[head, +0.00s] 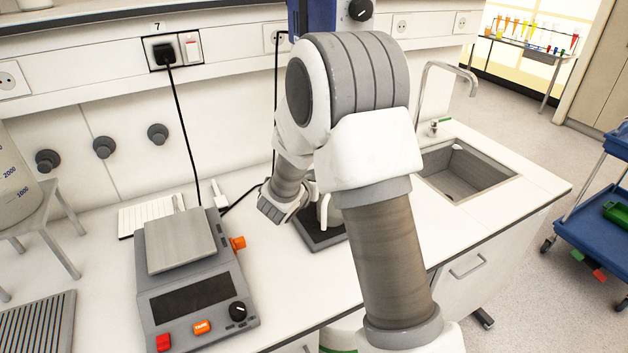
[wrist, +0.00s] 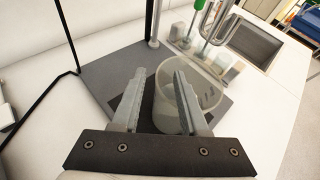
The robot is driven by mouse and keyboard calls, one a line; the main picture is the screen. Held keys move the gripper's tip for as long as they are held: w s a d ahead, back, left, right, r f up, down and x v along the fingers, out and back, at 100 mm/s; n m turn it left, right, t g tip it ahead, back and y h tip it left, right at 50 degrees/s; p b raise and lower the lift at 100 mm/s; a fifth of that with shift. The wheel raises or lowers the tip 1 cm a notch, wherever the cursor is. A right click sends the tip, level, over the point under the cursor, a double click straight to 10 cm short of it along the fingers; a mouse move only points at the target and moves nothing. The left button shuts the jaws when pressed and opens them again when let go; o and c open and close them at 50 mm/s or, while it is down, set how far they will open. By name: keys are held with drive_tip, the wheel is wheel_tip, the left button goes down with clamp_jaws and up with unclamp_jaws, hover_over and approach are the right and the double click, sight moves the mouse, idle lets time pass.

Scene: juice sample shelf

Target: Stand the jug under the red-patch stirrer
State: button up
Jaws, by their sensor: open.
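A translucent jug (wrist: 172,112) stands on or over the dark grey base plate (wrist: 112,72) in the wrist view. In the head view a pale part of it (head: 330,213) shows beside my arm, on the dark plate (head: 316,240). My gripper (wrist: 158,85) is open. Its right finger overlaps the jug; I cannot tell whether it is inside or in front of it. The left finger is apart, to the jug's left. A blue unit with a black dial (head: 325,14), perhaps a stirrer head, is cut off at the top. No red patch shows.
A balance (head: 195,275) stands to the left on the white bench. A large graduated vessel (head: 14,185) stands on a grey stand at far left. A rack with stirring tools (wrist: 205,55) is behind the plate, near the sink (head: 465,172). Black cables hang behind.

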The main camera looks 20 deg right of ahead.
drive_tip(key=v, duration=1.7)
drive_tip(key=s+d+r+m+g, duration=0.2)
drive_tip(key=s+d+m+g, duration=0.1)
drive_tip(key=s+d+m, duration=0.3)
drive_tip(key=s+d+r+m+g, duration=0.3)
drive_tip(key=s+d+m, duration=0.1)
drive_tip(key=s+m, duration=0.4)
drive_tip(key=s+a+r+m+y, duration=0.3)
drive_tip(key=s+a+m+y, duration=0.3)
drive_tip(key=m, duration=0.9)
drive_tip(key=s+y, duration=0.1)
drive_tip(key=s, duration=0.1)
drive_tip(key=shift+s+a+m+t+y, duration=0.3)
drive_tip(key=shift+s+a+t, duration=0.1)
